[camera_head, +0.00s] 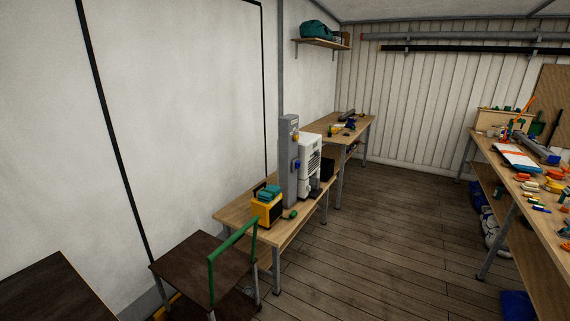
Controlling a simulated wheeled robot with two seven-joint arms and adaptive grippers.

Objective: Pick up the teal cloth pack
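A rounded teal bundle (317,29) that looks like cloth sits on a high wall shelf (322,43) at the upper middle of the head view. A smaller teal item (268,191) lies on top of a yellow and black box (267,207) on the near wooden bench. At this size I cannot tell whether it is cloth or which of the two is the teal cloth pack. Neither of my grippers is in view.
A grey column (289,160) and a white unit (310,158) stand on the near bench (233,212). A dark cart (190,262) with a green handle (232,246) stands before it. A cluttered workbench (488,150) runs along the right. The plank floor (400,220) between is open.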

